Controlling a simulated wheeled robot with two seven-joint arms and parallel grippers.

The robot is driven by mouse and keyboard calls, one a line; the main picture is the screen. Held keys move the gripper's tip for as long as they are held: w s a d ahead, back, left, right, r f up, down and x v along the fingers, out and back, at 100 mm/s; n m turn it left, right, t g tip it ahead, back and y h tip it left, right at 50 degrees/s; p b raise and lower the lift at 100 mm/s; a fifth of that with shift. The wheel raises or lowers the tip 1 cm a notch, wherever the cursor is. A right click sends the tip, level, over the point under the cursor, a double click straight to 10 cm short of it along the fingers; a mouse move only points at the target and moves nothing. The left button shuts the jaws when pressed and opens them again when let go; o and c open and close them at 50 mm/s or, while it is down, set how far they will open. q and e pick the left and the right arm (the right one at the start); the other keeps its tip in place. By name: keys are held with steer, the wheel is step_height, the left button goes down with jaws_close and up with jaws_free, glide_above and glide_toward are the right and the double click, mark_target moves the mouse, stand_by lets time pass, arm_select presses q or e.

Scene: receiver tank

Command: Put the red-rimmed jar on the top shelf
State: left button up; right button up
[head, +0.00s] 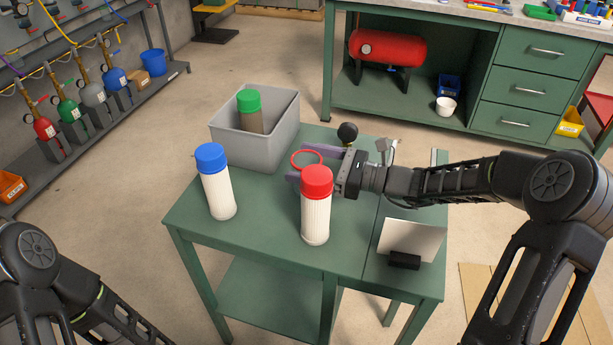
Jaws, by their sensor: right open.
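The red-rimmed jar (307,160) stands on the green table (262,215), near the grey bin; mostly its red rim shows, and its body is largely hidden. My right gripper (299,163) reaches in from the right, open, with its purple fingers on either side of the jar. I cannot tell whether they touch it. A white bottle with a red cap (316,206) stands in front of the gripper and hides part of it. My left arm shows at the lower left, but its gripper is out of view. I cannot tell which shelf is the top shelf.
A blue-capped white bottle (214,182) stands left on the table. The grey bin (232,144) behind holds a green-capped container (249,110). A tilted panel (410,240) stands at the right. A green workbench (450,115) with a red tank (388,48) is at the back.

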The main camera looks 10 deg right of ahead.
steer(key=shift+c, duration=0.5)
steer(key=c, duration=1.5)
step_height(320, 180, up, 10)
steer(key=p, duration=0.1)
steer(key=shift+p, duration=0.3)
